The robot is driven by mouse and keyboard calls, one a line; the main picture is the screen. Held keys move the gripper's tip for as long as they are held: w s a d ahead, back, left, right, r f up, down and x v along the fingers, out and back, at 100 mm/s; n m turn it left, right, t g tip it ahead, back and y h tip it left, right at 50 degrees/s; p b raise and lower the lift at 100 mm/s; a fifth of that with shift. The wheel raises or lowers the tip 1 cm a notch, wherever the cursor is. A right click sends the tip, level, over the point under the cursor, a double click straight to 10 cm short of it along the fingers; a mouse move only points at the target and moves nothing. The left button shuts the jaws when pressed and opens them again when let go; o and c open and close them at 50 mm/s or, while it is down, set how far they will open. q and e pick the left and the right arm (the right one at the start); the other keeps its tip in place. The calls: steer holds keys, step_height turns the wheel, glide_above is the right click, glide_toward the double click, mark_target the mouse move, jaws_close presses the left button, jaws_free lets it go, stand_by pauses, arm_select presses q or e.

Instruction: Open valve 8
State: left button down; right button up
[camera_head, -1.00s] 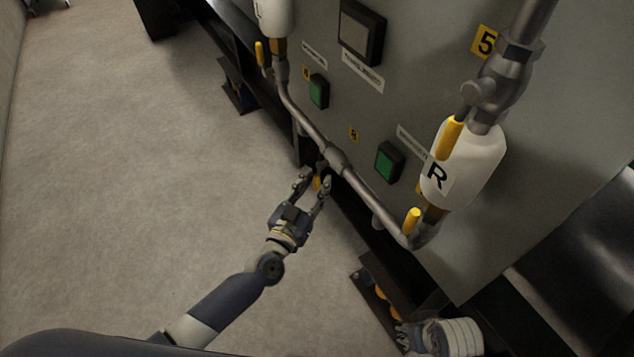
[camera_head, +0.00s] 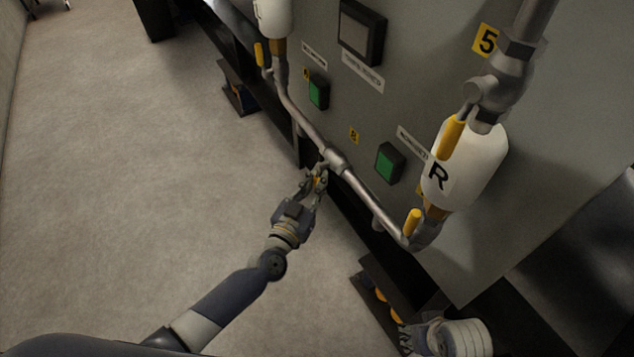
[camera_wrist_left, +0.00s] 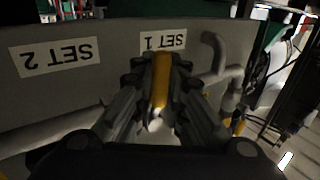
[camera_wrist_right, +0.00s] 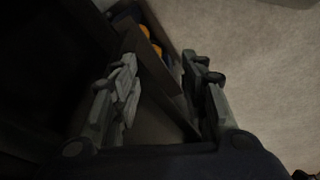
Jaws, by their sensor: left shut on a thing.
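The yellow valve handle (camera_wrist_left: 161,80) is between the fingers of my left gripper (camera_wrist_left: 160,90) in the left wrist view. In the head view, my left gripper (camera_head: 316,178) is shut on this handle, just below the tee of the grey pipe (camera_head: 335,160). A yellow label 8 (camera_head: 354,135) is on the cabinet above the tee. Most of the handle is hidden by the fingers in the head view. My right gripper (camera_wrist_right: 160,90) is open and empty in the right wrist view. It shows at the lower right of the head view (camera_head: 408,338).
White bottles L (camera_head: 273,18) and R (camera_head: 465,170) hang at the pipe's ends, with other yellow handles (camera_head: 412,222) nearby. Green buttons (camera_head: 389,163) and a label 5 (camera_head: 486,40) are on the cabinet. Open floor (camera_head: 130,180) lies to the left.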

arm_select(q)
steer(key=shift+w+a+f+m+t+h+b, duration=0.3)
steer(key=shift+m+b, duration=0.5)
steer(key=shift+b, duration=0.35)
steer(key=shift+w+a+r+m+t+h+b, duration=0.15)
steer(key=shift+w+r+m+t+h+b, duration=0.1)
steer(key=shift+m+b, duration=0.3)
steer(key=shift+w+a+r+m+t+h+b, duration=0.15)
steer(key=shift+m+t+b, duration=0.1)
steer(key=shift+m+b, duration=0.3)
arm_select(e)
step_height(320, 180, up, 6)
steer(key=w+t, duration=0.2)
steer(key=shift+w+a, duration=0.15)
steer(key=shift+a, duration=0.2)
arm_select(q)
steer(key=c, duration=1.6)
jaws_free()
steer(key=shift+s, duration=0.1)
steer(key=shift+c, duration=0.2)
steer(key=v, duration=1.2)
